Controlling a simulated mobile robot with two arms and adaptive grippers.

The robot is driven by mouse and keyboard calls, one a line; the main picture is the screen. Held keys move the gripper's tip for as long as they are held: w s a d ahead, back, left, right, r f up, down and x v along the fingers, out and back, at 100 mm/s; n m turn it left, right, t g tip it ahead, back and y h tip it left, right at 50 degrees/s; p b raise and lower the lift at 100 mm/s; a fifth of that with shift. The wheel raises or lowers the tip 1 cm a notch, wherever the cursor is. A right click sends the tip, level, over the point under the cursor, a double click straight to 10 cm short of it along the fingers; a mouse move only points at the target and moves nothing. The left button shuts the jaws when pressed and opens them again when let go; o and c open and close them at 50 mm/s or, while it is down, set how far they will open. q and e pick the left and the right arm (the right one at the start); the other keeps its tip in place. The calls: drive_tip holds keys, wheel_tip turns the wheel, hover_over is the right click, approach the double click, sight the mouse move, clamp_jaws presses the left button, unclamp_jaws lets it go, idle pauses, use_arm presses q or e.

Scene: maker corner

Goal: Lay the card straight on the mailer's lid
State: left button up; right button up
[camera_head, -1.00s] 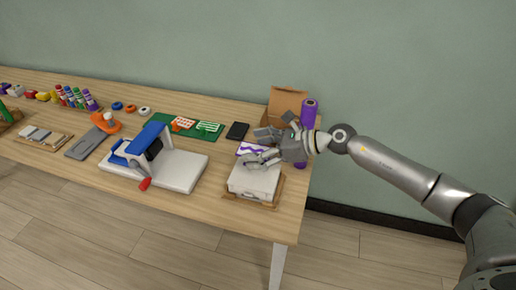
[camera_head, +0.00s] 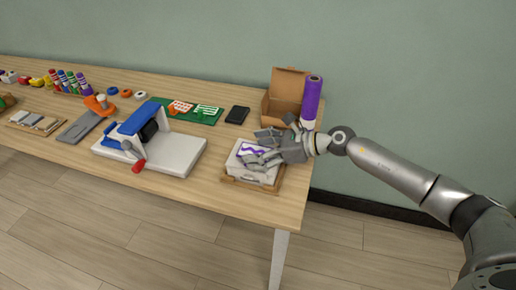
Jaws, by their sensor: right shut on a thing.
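The white card with a purple wavy line (camera_head: 251,150) is in my right gripper (camera_head: 262,147), which is shut on it from the right. The white mailer (camera_head: 247,173) sits at the table's right end, in a shallow brown tray (camera_head: 234,181). The card is over the back part of the mailer's lid and looks roughly in line with it. The fingers hide the card's right side and part of the lid. I cannot tell whether the card touches the lid. My left gripper is out of view.
An open cardboard box (camera_head: 285,96) and a purple roll (camera_head: 312,97) stand close behind my right gripper. A black flat item (camera_head: 237,115) and a green mat (camera_head: 183,112) lie to the left. A white-based press with a blue arm (camera_head: 175,156) stands left of the mailer.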

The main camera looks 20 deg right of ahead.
idle(0.4)
idle(0.9)
drive_tip(key=shift+f+b, duration=0.5)
drive_tip(key=shift+b, duration=0.15)
drive_tip(key=o, duration=0.9)
drive_tip(key=shift+c, duration=0.2)
